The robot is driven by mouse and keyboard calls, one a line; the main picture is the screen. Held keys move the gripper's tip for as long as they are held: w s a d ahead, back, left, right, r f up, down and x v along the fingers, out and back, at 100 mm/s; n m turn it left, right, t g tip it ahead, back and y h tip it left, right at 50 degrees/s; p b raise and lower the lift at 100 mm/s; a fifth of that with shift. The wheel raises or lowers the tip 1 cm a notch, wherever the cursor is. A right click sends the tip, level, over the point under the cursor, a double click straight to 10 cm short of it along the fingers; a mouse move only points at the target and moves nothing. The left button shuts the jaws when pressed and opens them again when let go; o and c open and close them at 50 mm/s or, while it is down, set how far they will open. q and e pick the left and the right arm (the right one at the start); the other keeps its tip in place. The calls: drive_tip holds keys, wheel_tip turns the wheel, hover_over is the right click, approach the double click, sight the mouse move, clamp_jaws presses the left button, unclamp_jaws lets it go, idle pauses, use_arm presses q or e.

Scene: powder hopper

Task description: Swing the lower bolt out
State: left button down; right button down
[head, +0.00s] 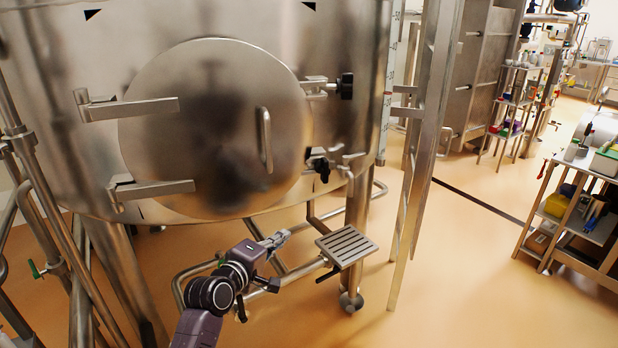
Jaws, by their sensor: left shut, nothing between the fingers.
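The large steel hopper (345,40) carries a round door (215,130) lying closed against its wall. The lower bolt (347,171) is at the door's lower right edge, with a black knob (322,169) beside it. It sits at a different angle from the upper bolt (316,88), which lies across the door edge with its black knob (346,86) to the right. My left gripper (283,237) is shut and empty, below the door and down to the left of the lower bolt, apart from both. My right gripper is out of view.
A bar handle (265,140) stands on the door, with two hinge arms (150,189) at its left. A small slatted step (346,246) is right of my left gripper. A ladder-like steel frame (425,130) stands right of the hopper. Floor at the lower right is clear.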

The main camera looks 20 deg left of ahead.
use_arm(q)
wheel_tip(320, 180, up, 13)
drive_tip(key=s+n+t+h, duration=0.1)
drive_tip(key=s+t, duration=0.1)
drive_tip(key=p, duration=0.2)
approach(320, 170)
drive_tip(key=w+a, duration=0.2)
drive_tip(key=w, duration=0.1)
drive_tip(key=shift+a, duration=0.15)
drive_tip(key=w+d, duration=0.1)
drive_tip(key=w+d+p, duration=0.1)
drive_tip(key=shift+w+d+p, duration=0.1)
drive_tip(key=shift+d+p, duration=0.15)
drive_tip(key=shift+p, duration=0.05)
drive_tip(key=shift+w+d+f, duration=0.1)
drive_tip(key=shift+w+d, duration=0.15)
drive_tip(key=shift+d, duration=0.15)
drive_tip(key=shift+d, duration=0.1)
